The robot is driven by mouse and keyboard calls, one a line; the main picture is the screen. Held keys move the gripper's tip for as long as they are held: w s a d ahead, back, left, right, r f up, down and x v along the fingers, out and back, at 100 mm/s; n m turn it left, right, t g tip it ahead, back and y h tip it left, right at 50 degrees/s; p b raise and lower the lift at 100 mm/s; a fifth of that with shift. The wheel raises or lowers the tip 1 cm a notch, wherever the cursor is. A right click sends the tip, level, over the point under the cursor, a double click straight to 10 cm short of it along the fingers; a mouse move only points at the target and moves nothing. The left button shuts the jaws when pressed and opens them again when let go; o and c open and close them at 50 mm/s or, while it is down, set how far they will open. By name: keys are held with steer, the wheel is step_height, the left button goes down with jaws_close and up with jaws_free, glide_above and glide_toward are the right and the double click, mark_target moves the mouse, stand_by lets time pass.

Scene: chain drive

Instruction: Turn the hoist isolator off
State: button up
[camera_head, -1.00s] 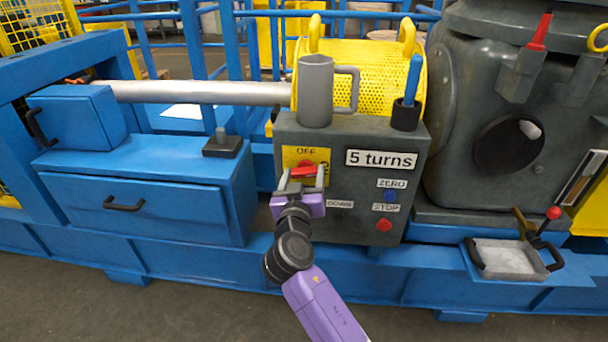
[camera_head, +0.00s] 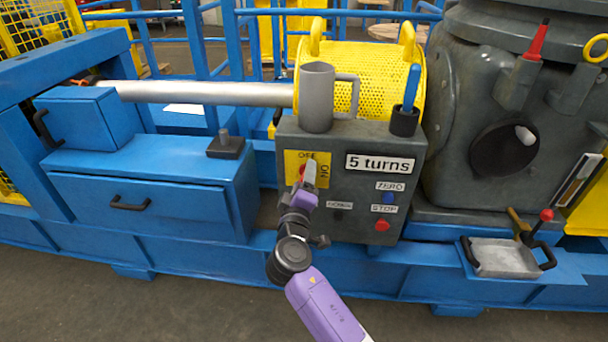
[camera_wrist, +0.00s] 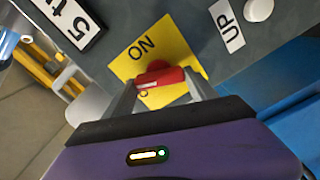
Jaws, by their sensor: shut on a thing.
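The hoist isolator is a red handle (camera_head: 301,171) on a yellow plate (camera_head: 290,160), on the front of a grey control box. The plate reads OFF at its top and ON at its right; my gripper partly covers it. My gripper (camera_head: 309,176) is at the handle, seen nearly edge-on. In the wrist view the red handle (camera_wrist: 160,77) lies between the two fingers of my gripper (camera_wrist: 160,92), with the yellow plate (camera_wrist: 176,50) and its ON label behind it. The fingers are shut on the handle. Its exact pointing is mostly hidden in the head view.
The box (camera_head: 335,221) carries a "5 turns" sign (camera_head: 380,163), a blue ZERO button (camera_head: 389,197) and a red STOP button (camera_head: 382,225). A grey mug (camera_head: 316,98) and a dark cup (camera_head: 404,122) with a blue-handled tool stand on top. Floor in front is clear.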

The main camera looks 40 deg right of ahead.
steer(key=n+p, duration=0.2)
steer(key=n, duration=0.2)
steer(key=shift+f+n, duration=0.1)
steer(key=shift+n, duration=0.2)
steer(key=shift+f, duration=0.1)
stand_by(0.4)
steer(key=o, duration=1.4)
steer(key=shift+c, duration=0.2)
steer(key=v, duration=0.7)
steer(key=shift+s+a+p, duration=0.25)
steer(key=shift+a+p, duration=0.1)
steer(key=shift+p, duration=0.1)
